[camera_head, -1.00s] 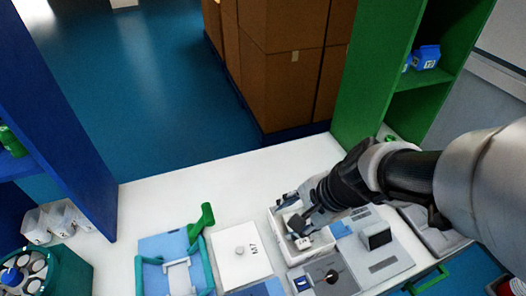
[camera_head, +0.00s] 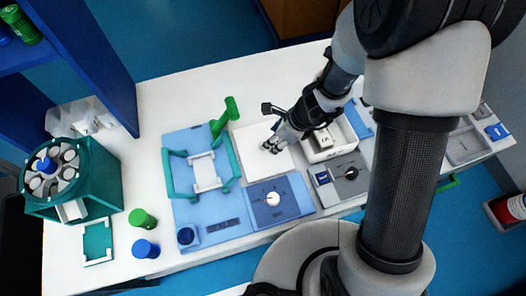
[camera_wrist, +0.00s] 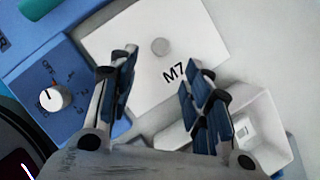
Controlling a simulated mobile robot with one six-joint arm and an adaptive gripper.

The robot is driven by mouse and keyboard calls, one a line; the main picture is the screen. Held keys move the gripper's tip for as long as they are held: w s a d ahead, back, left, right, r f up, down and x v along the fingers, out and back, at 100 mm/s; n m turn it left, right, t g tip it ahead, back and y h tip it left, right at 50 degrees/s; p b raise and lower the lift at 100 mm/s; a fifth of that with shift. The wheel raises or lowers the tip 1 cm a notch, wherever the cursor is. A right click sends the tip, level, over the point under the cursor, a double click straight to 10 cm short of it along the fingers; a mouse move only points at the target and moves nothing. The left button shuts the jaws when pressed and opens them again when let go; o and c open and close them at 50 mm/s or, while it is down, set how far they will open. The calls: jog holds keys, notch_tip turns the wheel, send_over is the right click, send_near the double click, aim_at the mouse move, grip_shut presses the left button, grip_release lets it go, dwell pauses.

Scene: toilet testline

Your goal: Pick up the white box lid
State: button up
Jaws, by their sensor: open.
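The white box lid (camera_head: 247,152) is a flat white square lying on the table, partly hidden by my gripper in the head view. In the wrist view the lid (camera_wrist: 120,55) shows a small round grey knob (camera_wrist: 160,46) and the mark "M7". My gripper (camera_head: 272,147) is over the lid, with its fingers apart and nothing between them. In the wrist view my gripper (camera_wrist: 157,68) has one finger on each side of the lid's near part, with the knob beyond the fingertips. I cannot tell the exact height above the lid.
A white open box (camera_head: 343,137) with something inside stands right of the lid. A blue panel with a white dial (camera_head: 273,199) lies in front. A blue board with a teal frame (camera_head: 171,180) and a green upright piece (camera_head: 231,108) are on the left. The table behind is clear.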

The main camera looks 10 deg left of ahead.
jog(key=b+x, duration=0.1)
jog(key=x, duration=0.3)
jog(key=b+x, duration=0.2)
jog(key=x, duration=0.1)
jog(key=shift+w+a+f+b, duration=0.15)
jog(key=shift+a+b, duration=0.15)
jog(key=shift+a, duration=0.25)
grip_shut()
